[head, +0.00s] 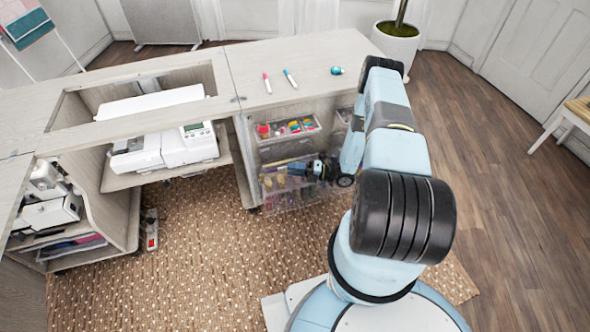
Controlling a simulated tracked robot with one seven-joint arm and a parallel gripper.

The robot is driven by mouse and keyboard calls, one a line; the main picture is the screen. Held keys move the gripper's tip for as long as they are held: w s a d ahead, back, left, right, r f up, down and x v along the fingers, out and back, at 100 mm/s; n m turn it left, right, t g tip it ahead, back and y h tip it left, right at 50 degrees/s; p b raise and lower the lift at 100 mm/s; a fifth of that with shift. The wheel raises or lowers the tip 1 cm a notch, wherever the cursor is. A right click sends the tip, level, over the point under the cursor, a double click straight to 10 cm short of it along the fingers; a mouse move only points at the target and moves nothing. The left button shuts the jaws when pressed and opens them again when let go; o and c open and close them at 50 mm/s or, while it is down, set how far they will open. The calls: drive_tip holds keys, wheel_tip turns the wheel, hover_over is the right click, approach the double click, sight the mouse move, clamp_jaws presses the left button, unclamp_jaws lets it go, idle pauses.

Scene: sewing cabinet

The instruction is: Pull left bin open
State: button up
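The cabinet (300,100) has clear bins in its right section. The upper left bin (287,137) holds small colourful items. Below it is a lower left clear bin (285,201) with coloured items inside, and it appears to stick out from the cabinet front. My gripper (296,169) is at the top of this lower bin, small and dark in the view. I cannot tell whether its fingers touch the bin or are closed on the rim. My arm covers most of the right column of bins; part of an upper right bin (344,115) shows.
A white sewing machine (170,150) stands in the open middle bay. A patterned rug (205,270) covers the floor in front, with clear room. A red-and-white pedal (151,230) lies there.

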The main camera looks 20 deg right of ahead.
clamp_jaws()
